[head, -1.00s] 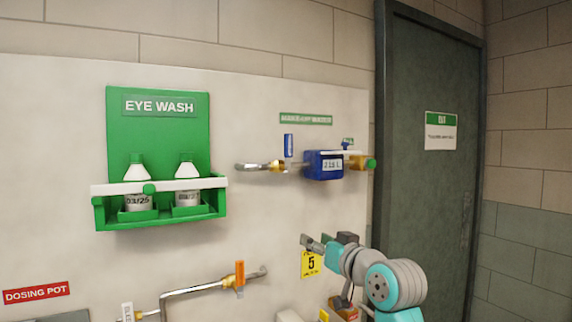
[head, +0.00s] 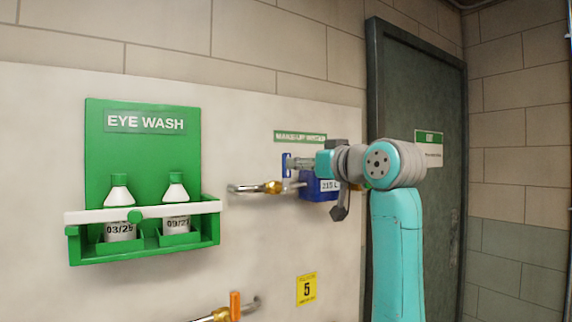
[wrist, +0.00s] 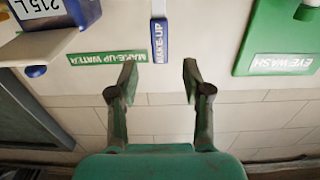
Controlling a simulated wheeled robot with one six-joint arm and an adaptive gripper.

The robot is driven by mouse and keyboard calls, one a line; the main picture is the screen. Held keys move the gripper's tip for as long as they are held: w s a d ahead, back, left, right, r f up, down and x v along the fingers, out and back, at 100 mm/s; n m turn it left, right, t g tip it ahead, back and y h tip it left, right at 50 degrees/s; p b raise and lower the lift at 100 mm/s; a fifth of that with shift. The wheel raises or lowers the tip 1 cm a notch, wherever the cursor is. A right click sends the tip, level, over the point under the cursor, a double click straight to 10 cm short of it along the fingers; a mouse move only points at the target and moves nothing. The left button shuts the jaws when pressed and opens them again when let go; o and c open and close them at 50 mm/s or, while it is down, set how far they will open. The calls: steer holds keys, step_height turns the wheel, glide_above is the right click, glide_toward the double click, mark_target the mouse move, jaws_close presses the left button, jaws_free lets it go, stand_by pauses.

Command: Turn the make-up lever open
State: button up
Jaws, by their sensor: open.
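The make-up lever is a blue upright handle (head: 286,163) above the brass valve (head: 273,187) on the wall pipe. In the wrist view, which is upside down, the lever (wrist: 159,42) carries a "MAKE-UP" label and stands upright in line with the gap between my fingers. My gripper (head: 299,163) is open and empty, at lever height and just right of it in the head view. In the wrist view my gripper (wrist: 160,75) has one fingertip on each side of the lever's line. I cannot tell whether the lever is between the fingers in depth; no contact shows.
A blue meter box (head: 318,188), marked 215 L, sits right of the valve, partly behind my arm. The "MAKE-UP WATER" sign (head: 300,137) is above. The green eye wash station (head: 145,160) with two bottles is left. An orange-handled valve (head: 235,305) is below. A dark door (head: 400,90) stands right.

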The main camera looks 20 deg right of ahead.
mark_target(287, 178)
steer(key=x, duration=0.7)
steer(key=shift+w, duration=0.3)
jaws_close()
